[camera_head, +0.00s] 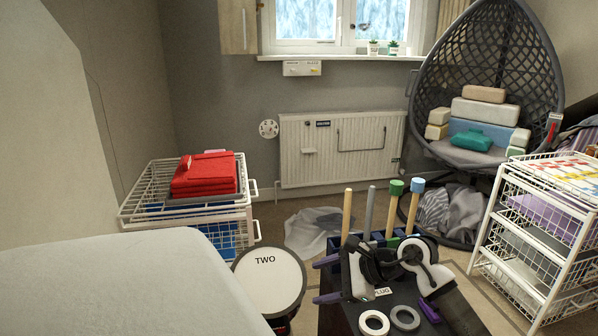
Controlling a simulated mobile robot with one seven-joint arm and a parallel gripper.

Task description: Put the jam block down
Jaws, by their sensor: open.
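My gripper (317,282) is at the lower middle, with two purple fingers pointing left and spread apart. No block shows between them. The gripper is at the left edge of a dark box (335,322). I cannot make out any block marked as jam. Several plain blocks, including a large cream block (484,112) and a tan block (484,94), are piled on the hanging chair, far from my gripper. My arm hides part of the box top.
A round drum marked TWO (268,283) stands left of the box. A white wire drawer rack (490,232) is at right. The hanging chair (440,65) is behind. Grey cloth (315,232) lies on the floor.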

